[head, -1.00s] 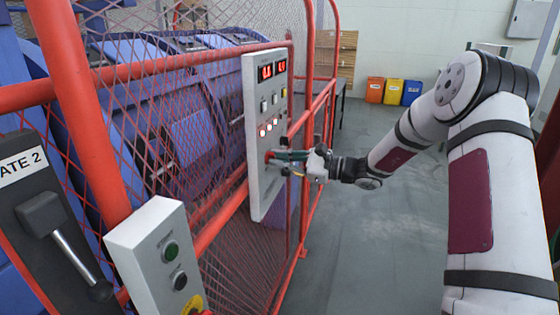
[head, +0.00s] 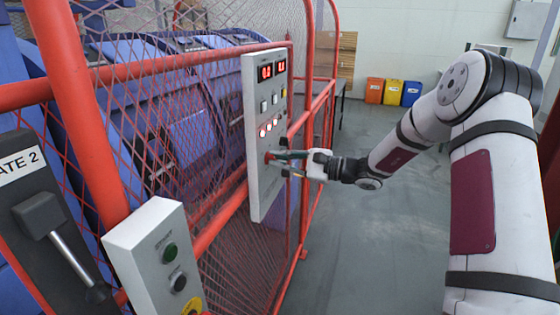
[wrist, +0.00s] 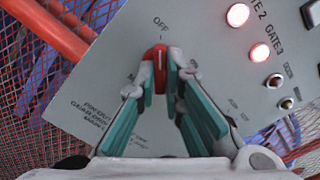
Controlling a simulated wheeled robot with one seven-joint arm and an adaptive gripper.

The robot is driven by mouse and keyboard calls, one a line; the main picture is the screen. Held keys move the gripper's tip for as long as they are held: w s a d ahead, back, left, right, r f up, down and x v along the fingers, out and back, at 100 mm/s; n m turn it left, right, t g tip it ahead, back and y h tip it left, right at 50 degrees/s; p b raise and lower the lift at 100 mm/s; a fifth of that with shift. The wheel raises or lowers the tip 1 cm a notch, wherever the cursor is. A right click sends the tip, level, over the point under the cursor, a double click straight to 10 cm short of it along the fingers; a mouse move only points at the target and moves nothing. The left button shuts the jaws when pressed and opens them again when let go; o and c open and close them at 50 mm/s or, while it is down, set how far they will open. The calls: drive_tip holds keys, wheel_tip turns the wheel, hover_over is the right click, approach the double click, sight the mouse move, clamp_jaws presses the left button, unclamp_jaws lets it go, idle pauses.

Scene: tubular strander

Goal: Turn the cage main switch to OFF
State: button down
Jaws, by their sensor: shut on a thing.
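The red main switch knob (wrist: 157,54) is on the grey control panel (wrist: 110,70). In the wrist view its white mark lines up with the printed word OFF just above it. My gripper (wrist: 161,75) is shut on the knob, with one green-padded finger on each side. In the head view my gripper (head: 290,160) reaches the panel's lower part from the right, and the fingers cover most of the knob. Part of the label below the knob is hidden behind the fingers.
The panel (head: 262,195) hangs on a red mesh guard fence, with red displays (head: 272,70) and lit lamps (head: 268,127). A second button box (head: 150,255) and a GATE 2 lever (head: 65,245) stand near left. Coloured bins (head: 392,92) are at the back. The floor right of the fence is clear.

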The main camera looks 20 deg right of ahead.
drive_tip(key=shift+f, duration=0.1)
drive_tip(key=c, duration=1.7)
unclamp_jaws()
drive_tip(key=shift+d, duration=0.1)
drive_tip(key=v, duration=1.2)
